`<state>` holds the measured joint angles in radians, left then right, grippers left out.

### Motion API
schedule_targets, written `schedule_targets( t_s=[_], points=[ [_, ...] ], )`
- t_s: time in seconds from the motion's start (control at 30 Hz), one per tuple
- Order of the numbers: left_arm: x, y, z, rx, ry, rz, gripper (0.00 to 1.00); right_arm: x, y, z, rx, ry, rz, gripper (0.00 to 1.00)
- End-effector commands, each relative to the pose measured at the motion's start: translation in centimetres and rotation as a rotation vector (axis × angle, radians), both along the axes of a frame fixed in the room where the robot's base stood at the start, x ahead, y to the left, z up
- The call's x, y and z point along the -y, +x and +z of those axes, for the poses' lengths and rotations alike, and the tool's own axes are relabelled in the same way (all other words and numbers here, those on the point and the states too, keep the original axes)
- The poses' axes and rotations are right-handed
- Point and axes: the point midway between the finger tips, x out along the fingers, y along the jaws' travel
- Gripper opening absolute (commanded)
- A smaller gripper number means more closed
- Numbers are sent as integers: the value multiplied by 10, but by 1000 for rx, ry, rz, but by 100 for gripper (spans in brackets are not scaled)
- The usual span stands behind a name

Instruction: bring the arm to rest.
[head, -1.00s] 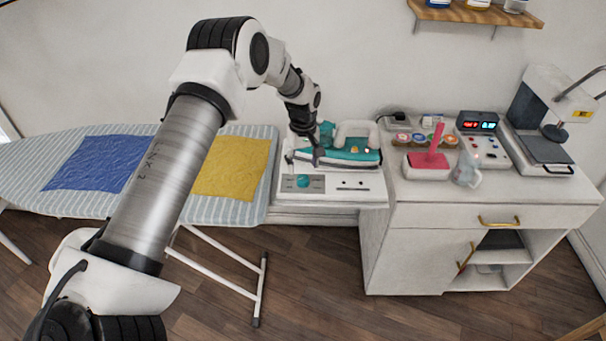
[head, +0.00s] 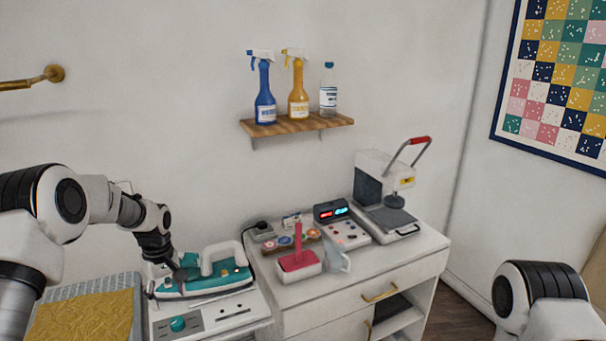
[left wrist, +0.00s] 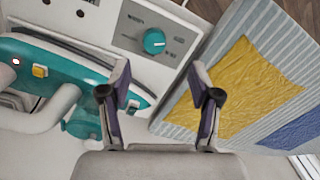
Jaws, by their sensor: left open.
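My left gripper (head: 167,283) is open at the near left end of the teal and white iron (head: 215,280), which rests on its white station.
The ironing board (left wrist: 181,118) with yellow cloth (head: 85,315) is at left. On the cabinet (head: 350,284) are a pink-handled tool (head: 299,250), a control box (head: 341,226) and a heat press (head: 383,195). A shelf (head: 300,124) with bottles hangs above. Open air lies above the iron.

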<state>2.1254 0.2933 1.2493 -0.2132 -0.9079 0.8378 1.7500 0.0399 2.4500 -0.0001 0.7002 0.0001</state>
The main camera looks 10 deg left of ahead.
Motion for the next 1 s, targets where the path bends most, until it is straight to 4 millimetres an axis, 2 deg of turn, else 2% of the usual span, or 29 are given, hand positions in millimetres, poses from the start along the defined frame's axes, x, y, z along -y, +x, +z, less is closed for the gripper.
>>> schedule_targets(
  t_s=[0.03,0.07,0.17,0.2,0.27,0.3,0.37,0.4,0.47,0.5,0.53,0.6,0.63,0.7,0.77,0.87,1.0],
  points=[
    [8,-11,-31,-51,6,-17,63,0,0,-7,0,0,0,0],
    [14,-22,-46,-88,6,-29,63,0,0,-9,0,0,0,0],
    [41,-77,-105,-237,-8,-68,63,0,0,-15,0,0,0,0],
    [53,-103,-130,-283,-17,-88,63,0,0,-17,0,0,0,0],
    [71,-143,-165,-336,-35,-133,63,0,0,-21,0,0,0,0],
    [82,-170,-186,-362,-49,-167,63,0,0,-23,0,0,0,0],
    [98,-215,-215,-388,-75,-229,63,0,0,-26,0,0,0,0],
    [109,-246,-231,-398,-93,-275,63,0,0,-28,0,0,0,0],
    [123,-296,-250,-401,-121,-352,63,0,0,-31,0,0,0,0],
    [132,-332,-258,-390,-139,-414,63,0,0,-33,0,0,0,0],
    [137,-357,-261,-374,-149,-467,63,0,0,-34,0,0,0,0],
    [144,-395,-256,-301,-154,-583,63,0,0,-35,0,0,0,0],
    [145,-403,-251,-262,-148,-629,63,0,0,-34,0,0,0,0],
    [145,-405,-241,-159,-118,-726,63,0,0,-33,0,0,0,0],
    [143,-396,-238,-76,-83,-795,63,0,0,-33,0,0,0,0],
    [142,-372,-240,30,-32,-882,63,0,0,-33,0,0,0,0],
    [142,-369,-240,41,-27,-916,63,0,0,-33,0,0,0,0]
  ],
)
